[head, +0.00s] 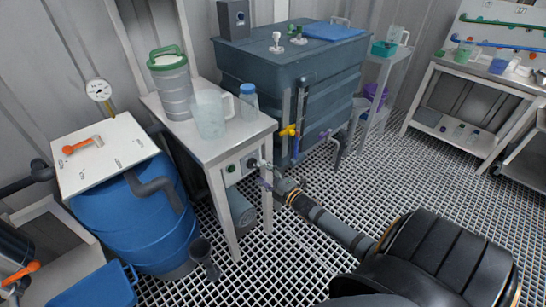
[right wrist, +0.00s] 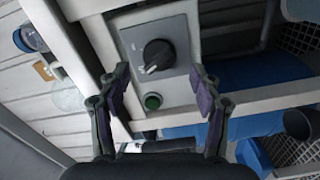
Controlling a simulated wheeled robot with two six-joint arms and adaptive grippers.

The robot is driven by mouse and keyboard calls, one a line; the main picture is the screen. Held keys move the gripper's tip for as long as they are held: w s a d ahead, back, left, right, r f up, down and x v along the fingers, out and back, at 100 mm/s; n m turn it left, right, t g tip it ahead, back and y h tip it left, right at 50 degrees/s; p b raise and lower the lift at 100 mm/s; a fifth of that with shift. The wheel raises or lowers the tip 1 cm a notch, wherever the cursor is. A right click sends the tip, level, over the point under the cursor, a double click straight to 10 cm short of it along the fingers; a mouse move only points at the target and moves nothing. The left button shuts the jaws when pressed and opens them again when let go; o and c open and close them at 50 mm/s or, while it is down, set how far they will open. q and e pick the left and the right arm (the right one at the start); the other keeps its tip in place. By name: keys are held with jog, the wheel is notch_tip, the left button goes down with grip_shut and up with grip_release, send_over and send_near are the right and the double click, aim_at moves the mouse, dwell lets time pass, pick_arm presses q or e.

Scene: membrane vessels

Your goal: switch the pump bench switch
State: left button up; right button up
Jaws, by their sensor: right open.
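The pump bench (head: 208,148) is a white table with a grey switch panel on its front apron. The panel carries a black rotary switch (right wrist: 157,55) with a white pointer mark and a round green button (right wrist: 152,101). In the head view the switch (head: 252,163) is partly covered by my right gripper (head: 266,176). My right arm reaches in from the lower right to the panel. In the right wrist view the right gripper (right wrist: 160,82) is open and empty, its fingers on either side of the panel, with the knob ahead between them. Contact is not visible. My left gripper is out of view.
A jug (head: 210,115), a bottle (head: 249,101) and a tall green-lidded vessel (head: 170,85) stand on the bench. A blue barrel (head: 125,215) stands left, a large grey tank (head: 285,65) behind right. The grated floor to the right has free room.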

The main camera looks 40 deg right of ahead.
jog(key=s, duration=0.8)
jog(key=shift+d, duration=0.3)
